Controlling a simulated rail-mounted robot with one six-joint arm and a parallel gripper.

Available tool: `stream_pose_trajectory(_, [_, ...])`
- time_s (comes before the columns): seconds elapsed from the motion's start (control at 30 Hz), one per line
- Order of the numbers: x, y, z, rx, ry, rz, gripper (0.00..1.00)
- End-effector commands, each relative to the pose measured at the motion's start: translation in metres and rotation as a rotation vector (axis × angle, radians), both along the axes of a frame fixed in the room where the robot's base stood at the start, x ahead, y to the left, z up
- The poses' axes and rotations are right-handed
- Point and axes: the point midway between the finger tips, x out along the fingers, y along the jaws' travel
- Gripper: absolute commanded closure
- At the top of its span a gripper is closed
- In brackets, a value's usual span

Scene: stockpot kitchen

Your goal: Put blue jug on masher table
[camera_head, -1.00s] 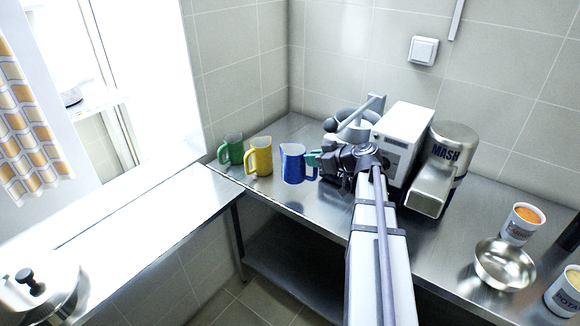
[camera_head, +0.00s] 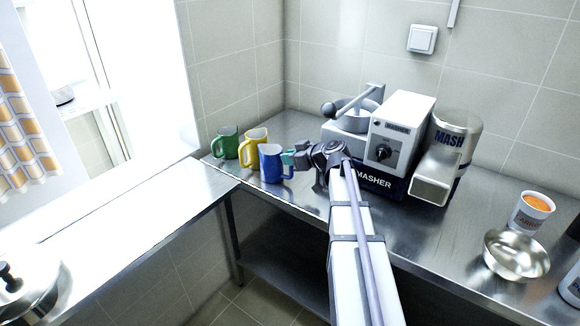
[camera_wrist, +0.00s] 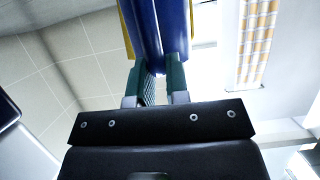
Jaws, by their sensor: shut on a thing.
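The blue jug (camera_head: 271,163) is upright at the left end of the steel table (camera_head: 318,197), in front of the yellow jug (camera_head: 254,146). My gripper (camera_head: 290,161) reaches it from the right and is shut on its handle side. In the wrist view, the green fingers (camera_wrist: 160,80) close on the blue jug (camera_wrist: 158,28), whose upper part is cut off by the frame. I cannot tell whether the jug's base touches the table. The masher (camera_head: 378,150), a white and dark machine labelled MASHER, stands on the same table, right of my gripper.
A green jug (camera_head: 225,143) stands left of the yellow one. A steel MASH container (camera_head: 449,150) stands right of the masher. A steel bowl (camera_head: 516,255) and an orange-filled cup (camera_head: 531,211) are farther right. A bright counter (camera_head: 125,215) adjoins on the left.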

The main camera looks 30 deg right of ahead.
Motion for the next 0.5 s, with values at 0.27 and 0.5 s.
stream_pose_trajectory(0.27, [-0.0002,-0.0002,-0.0019,-0.002,0.001,0.000,1.00])
stream_pose_trajectory(0.5, [-0.0002,-0.0001,-0.0003,-0.002,0.001,0.000,0.63])
